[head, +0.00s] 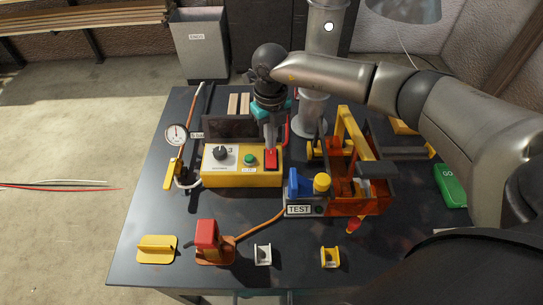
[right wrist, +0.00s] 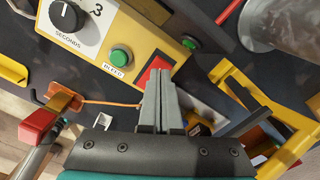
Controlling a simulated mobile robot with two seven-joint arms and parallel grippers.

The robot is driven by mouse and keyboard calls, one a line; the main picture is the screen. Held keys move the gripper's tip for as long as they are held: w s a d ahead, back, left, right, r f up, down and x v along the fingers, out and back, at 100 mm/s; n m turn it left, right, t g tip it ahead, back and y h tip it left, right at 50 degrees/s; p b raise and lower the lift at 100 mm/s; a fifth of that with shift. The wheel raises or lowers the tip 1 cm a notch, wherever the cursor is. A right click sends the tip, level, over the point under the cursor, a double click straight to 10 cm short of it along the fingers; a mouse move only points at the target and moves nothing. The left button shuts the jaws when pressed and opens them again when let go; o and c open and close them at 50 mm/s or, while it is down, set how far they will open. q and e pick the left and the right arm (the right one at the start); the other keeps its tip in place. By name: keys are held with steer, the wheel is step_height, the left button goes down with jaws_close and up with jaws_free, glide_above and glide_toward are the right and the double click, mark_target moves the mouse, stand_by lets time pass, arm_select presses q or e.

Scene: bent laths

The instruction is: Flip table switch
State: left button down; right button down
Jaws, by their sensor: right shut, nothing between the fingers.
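A yellow control box (head: 240,180) stands on the dark table (head: 150,215), with a black dial (head: 221,153), a green button (head: 249,160) and a red switch (head: 271,160) at its right end. My right gripper (head: 270,147) points down at the red switch, shut and empty. In the right wrist view its closed fingertips (right wrist: 158,75) overlap the red switch (right wrist: 150,72) and partly hide it; I cannot tell whether they touch. The green button (right wrist: 119,57) is beside it. My left gripper is out of view.
A grey TEST box (head: 303,209) and an orange and yellow frame (head: 368,203) stand right of the control box. A red-capped device (head: 207,235) and a yellow bracket (head: 157,248) are at the front left. A gauge (head: 177,134) stands at left.

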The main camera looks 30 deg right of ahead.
mark_target(271, 151)
steer(key=shift+f+b, duration=0.8)
steer(key=shift+f, duration=0.25)
stand_by(0.9)
steer(key=shift+r+p, duration=2.9)
steer(key=shift+r, duration=0.75)
steer(key=shift+f, duration=0.15)
